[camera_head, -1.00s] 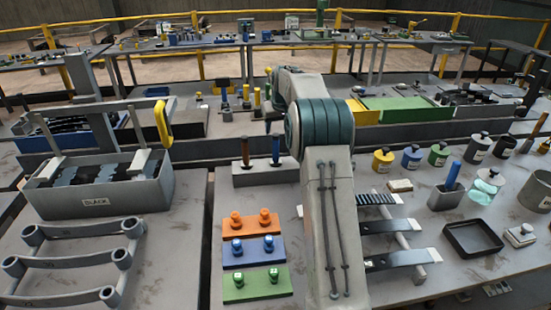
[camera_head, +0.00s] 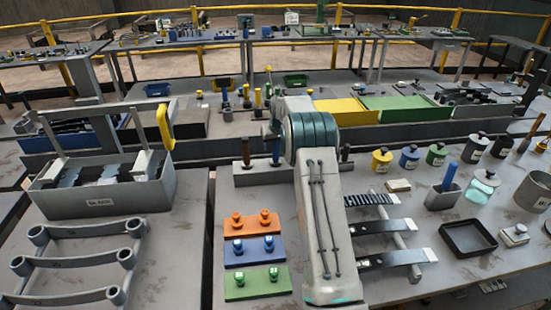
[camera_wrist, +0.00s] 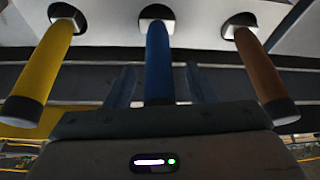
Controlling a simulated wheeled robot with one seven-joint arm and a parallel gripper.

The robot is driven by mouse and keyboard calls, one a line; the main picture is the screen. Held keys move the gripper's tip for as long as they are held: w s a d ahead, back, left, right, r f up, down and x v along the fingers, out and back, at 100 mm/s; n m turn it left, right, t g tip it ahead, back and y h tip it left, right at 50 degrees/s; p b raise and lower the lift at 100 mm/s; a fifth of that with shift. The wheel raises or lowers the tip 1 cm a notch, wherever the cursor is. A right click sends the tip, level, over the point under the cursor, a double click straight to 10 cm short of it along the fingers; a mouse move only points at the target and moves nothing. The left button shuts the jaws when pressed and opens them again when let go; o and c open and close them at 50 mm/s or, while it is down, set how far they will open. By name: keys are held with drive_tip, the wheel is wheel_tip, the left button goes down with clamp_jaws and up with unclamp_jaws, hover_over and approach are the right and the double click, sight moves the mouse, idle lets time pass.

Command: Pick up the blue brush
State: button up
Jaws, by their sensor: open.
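The blue brush (camera_head: 276,150) stands upright in a pale rack (camera_head: 262,177), to the right of a brown-handled brush (camera_head: 246,150). In the wrist view, the blue handle (camera_wrist: 158,50) sits in the middle hole, between a yellow handle (camera_wrist: 42,72) and the brown handle (camera_wrist: 262,65). My gripper (camera_wrist: 160,84) is open, with one finger on each side of the blue handle. Gaps show between the fingers and the handle. In the head view, my arm hides most of the gripper and the yellow handle.
The yellow and brown handles stand close on either side of my gripper. Orange, blue and green blocks (camera_head: 253,250) lie in front of the rack. A grey cup (camera_head: 443,197) at the right holds another blue-handled tool.

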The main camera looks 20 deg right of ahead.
clamp_jaws()
